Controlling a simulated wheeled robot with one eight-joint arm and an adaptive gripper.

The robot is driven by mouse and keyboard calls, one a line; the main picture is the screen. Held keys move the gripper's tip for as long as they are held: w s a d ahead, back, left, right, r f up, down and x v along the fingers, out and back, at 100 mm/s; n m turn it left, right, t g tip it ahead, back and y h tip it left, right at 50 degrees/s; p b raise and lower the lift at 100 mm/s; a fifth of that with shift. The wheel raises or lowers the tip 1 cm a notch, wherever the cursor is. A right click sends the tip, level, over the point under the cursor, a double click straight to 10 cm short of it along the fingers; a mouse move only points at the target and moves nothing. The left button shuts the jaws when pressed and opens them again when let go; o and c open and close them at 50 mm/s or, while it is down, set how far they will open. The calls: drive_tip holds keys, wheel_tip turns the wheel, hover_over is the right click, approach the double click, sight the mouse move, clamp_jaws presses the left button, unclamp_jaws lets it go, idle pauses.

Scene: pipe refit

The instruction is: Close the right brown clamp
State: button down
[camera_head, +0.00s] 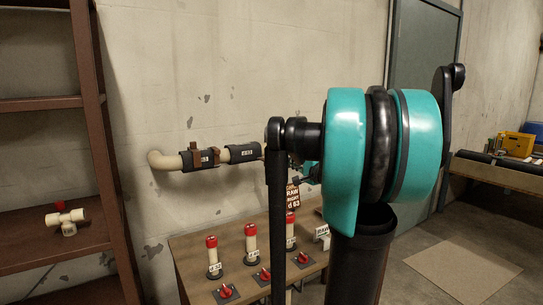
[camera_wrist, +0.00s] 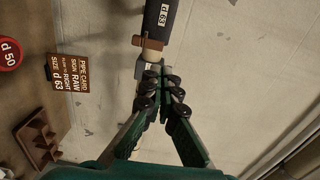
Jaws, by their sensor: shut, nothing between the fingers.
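In the wrist view, a brown clamp (camera_wrist: 152,44) sits around the pipe at the end of a black sleeve (camera_wrist: 162,20) marked d 63. Pale pipe (camera_wrist: 142,68) shows beyond it. My gripper (camera_wrist: 160,88) has its dark fingertips together, empty, over the pale pipe just below the clamp. Whether they touch the pipe is unclear. In the head view, the left brown clamp (camera_head: 196,154) is on the left black sleeve (camera_head: 207,159). My arm hides the pipe's right part there, including the right clamp. Only a teal bit of the gripper (camera_head: 309,172) shows.
A wooden table (camera_head: 190,255) below the pipe holds red-capped tubes (camera_head: 251,244) and red knobs (camera_head: 264,274). A shelf (camera_head: 60,185) with a valve (camera_head: 66,219) stands left.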

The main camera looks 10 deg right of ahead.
sight(268, 153)
drive_tip(key=shift+d+r, duration=0.15)
drive_tip(key=shift+w, duration=0.1)
drive_tip(key=x, duration=1.4)
drive_tip(key=shift+r+g, duration=0.25)
drive_tip(key=shift+g, duration=0.05)
